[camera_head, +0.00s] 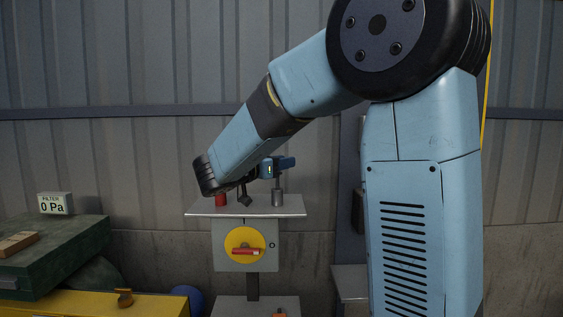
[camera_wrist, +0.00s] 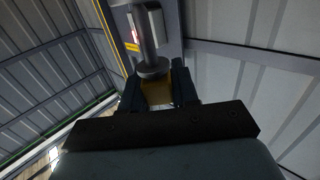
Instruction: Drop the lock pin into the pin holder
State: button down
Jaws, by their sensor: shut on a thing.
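My gripper (camera_head: 284,162) is above the right part of a small light table in the head view. In the wrist view its dark jaws (camera_wrist: 157,90) are shut on the lock pin (camera_wrist: 149,45), a grey rod with a round flange and a yellow-brown part between the fingers. In the head view a thin grey shaft runs down from the gripper to a short grey cylinder (camera_head: 277,199), which looks like the pin holder. I cannot tell whether the shaft is inside the cylinder or in front of it.
The light tabletop (camera_head: 245,212) also bears a red cylinder (camera_head: 220,199) and a dark piece (camera_head: 244,197). Below it is a grey box with a yellow disc and red handle (camera_head: 246,251).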

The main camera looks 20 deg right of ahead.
jog(key=shift+f, duration=0.7)
jog(key=c, duration=0.8)
grip_release()
jog(key=v, duration=1.4)
jog(key=shift+w, duration=0.1)
jog(key=shift+d, duration=0.1)
